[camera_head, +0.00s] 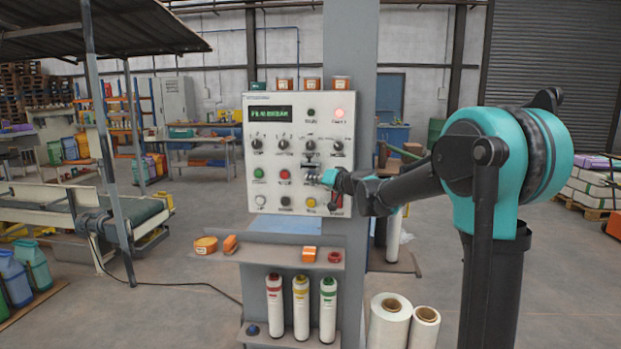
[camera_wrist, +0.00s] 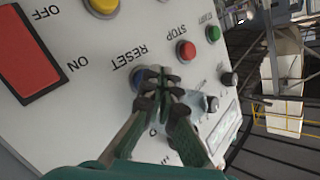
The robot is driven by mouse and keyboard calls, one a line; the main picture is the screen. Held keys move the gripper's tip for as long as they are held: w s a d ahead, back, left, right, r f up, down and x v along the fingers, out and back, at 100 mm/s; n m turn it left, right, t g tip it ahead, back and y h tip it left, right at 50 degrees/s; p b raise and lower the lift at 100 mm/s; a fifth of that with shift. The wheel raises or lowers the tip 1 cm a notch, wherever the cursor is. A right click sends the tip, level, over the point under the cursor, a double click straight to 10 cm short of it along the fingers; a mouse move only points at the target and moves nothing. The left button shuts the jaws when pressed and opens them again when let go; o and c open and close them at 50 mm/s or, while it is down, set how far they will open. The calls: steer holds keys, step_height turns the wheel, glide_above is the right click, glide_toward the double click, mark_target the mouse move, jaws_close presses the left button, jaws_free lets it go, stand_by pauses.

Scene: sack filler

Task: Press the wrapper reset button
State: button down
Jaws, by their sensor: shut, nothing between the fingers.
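In the head view my gripper (camera_head: 313,174) is at the right half of the grey-white control panel (camera_head: 272,222), in the row with the green and red buttons. The arm reaches in from the right, and the blue button is not clear there.
Near the fingers are the red STOP button (camera_wrist: 185,49), green START button (camera_wrist: 213,33), yellow button (camera_wrist: 104,5) and red ON/OFF switch (camera_wrist: 28,58). Knobs (camera_head: 310,146) lie above. A shelf (camera_head: 275,256) with small orange items stands below the panel.

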steer(key=shift+w, duration=0.5)
stand_by(0.6)
stand_by(0.3)
steer(key=shift+s, duration=0.95)
steer(key=shift+s+a, duration=0.1)
steer(key=shift+s, duration=2.4)
